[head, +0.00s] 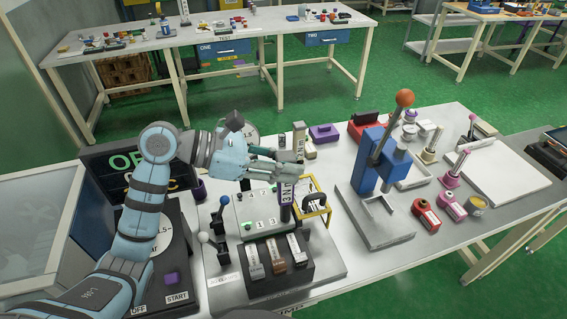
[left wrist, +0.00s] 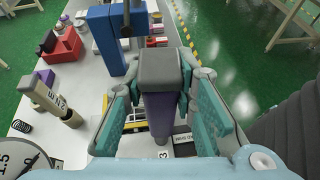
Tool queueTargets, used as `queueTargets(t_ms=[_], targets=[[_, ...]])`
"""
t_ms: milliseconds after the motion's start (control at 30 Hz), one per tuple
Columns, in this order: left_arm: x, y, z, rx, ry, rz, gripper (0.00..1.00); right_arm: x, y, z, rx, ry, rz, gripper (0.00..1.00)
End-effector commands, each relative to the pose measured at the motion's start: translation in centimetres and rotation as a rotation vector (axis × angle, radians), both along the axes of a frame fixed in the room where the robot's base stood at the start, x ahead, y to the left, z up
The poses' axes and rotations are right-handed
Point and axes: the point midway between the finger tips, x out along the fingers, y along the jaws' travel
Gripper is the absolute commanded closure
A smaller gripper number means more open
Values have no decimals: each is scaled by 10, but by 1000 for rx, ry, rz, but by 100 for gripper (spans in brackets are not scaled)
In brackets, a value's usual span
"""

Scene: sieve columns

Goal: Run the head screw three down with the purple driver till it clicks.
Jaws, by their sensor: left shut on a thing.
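My left gripper (head: 284,172) is shut on the purple driver (head: 286,196), which has a grey top and a purple body marked 3 N. It is held roughly upright over the right front part of the pale plate (head: 240,211) with numbers on it. In the left wrist view the driver (left wrist: 162,115) stands between the fingers (left wrist: 160,95), with a figure 3 just by its lower end. I cannot tell whether its tip touches a screw; the screw head is hidden. My right gripper is not in view.
A beige driver (head: 298,138) stands just behind the held one. A blue press (head: 372,165) with an orange knob is to the right. Two levers (head: 222,215) stand left of the plate, and a dark block (head: 264,277) with several labelled pieces is in front.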

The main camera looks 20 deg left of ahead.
Motion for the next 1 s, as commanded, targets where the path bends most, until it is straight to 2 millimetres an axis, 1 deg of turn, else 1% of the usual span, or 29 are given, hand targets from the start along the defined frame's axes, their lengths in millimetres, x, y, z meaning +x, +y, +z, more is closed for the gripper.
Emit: queueTargets(t_ms=[267,367,500,700,767,1000], targets=[[0,0,0,2,3,0,100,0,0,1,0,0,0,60],[0,0,9,1,3,0,100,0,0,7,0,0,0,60],[0,0,27,1,0,0,100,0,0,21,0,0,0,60],[0,0,50,0,0,1,100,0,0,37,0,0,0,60],[0,0,52,0,0,0,100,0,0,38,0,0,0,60],[0,0,50,0,0,0,100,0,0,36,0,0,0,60]])
